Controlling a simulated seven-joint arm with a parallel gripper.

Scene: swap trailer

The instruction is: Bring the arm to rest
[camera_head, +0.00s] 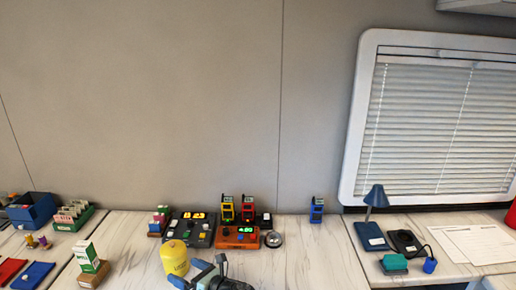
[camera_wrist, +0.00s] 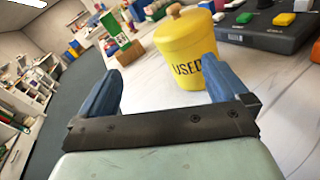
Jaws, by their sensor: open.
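A yellow lidded pot (camera_head: 175,258) marked "USED" stands upright on the table just beyond the fingers. Most of my arm is out of view.
A white and green box (camera_head: 87,257) stands left on a wooden block. A blue lamp (camera_head: 376,200) stands right. Bare tabletop (camera_head: 310,255) lies right of the gripper.

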